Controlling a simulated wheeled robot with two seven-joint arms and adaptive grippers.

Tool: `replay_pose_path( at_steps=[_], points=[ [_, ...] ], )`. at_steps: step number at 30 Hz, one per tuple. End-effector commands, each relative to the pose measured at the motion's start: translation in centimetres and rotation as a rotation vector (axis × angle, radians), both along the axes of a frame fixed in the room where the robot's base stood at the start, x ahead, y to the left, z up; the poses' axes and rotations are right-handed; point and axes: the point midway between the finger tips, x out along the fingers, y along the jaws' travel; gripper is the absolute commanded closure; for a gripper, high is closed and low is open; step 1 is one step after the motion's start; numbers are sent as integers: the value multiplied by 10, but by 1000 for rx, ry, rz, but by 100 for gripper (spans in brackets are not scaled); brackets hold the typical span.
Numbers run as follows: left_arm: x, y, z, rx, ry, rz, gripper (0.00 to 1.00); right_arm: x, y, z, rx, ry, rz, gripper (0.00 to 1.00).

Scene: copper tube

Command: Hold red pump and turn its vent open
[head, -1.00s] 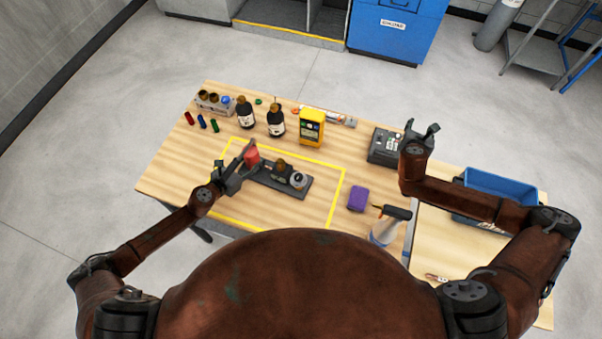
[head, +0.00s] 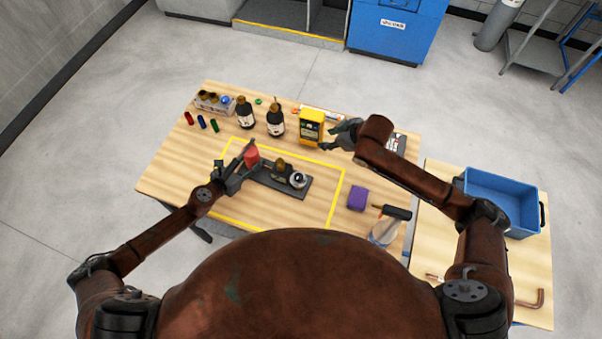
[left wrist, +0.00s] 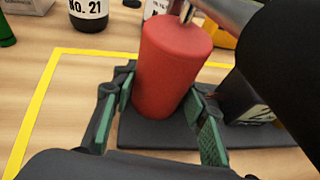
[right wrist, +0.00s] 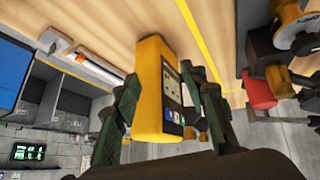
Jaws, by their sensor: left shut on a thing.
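The red pump (head: 252,158) is a red cylinder at the left end of a dark base plate (head: 292,190) on the table. My left gripper (head: 240,168) is shut on it. In the left wrist view the red pump (left wrist: 170,75) stands between the two green-padded fingers. A brass knob (head: 281,163) and a round silver-rimmed part (head: 298,180) sit further right on the plate; I cannot tell which is the vent. My right gripper (head: 328,139) is open and empty above the table, beside the yellow meter (head: 311,124), which shows between its fingers in the right wrist view (right wrist: 150,95).
Two dark bottles (head: 245,112) and a vial rack (head: 213,103) stand at the back left. A purple block (head: 358,198) and a spray bottle (head: 384,232) are at the right. A blue bin (head: 500,195) stands on the side table. Yellow tape outlines the plate's area.

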Motion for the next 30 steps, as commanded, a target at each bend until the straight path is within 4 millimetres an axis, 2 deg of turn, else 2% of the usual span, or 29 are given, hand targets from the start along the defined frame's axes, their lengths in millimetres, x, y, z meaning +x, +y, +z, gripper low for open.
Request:
replay_pose_path(
  at_steps=[1,4,6,9,13,16,20,30],
  points=[
    [1,1,1,1,-3,3,100,-23,23,24,22,48,30,61],
    [1,1,1,1,-3,3,100,-71,49,56,3,147,84,61],
    [1,1,1,1,-3,3,100,-99,57,74,-34,189,126,61],
    [2,1,1,1,-3,3,100,-129,61,91,-85,227,171,61],
    [1,2,1,1,-3,3,100,-150,60,101,-130,248,202,61],
    [1,2,1,1,-3,3,100,-154,61,98,-142,255,209,61],
    [1,2,1,1,-3,3,100,-152,67,81,-140,259,208,61],
    [2,2,1,2,-4,3,100,-141,90,21,-140,255,208,61]
  ],
)
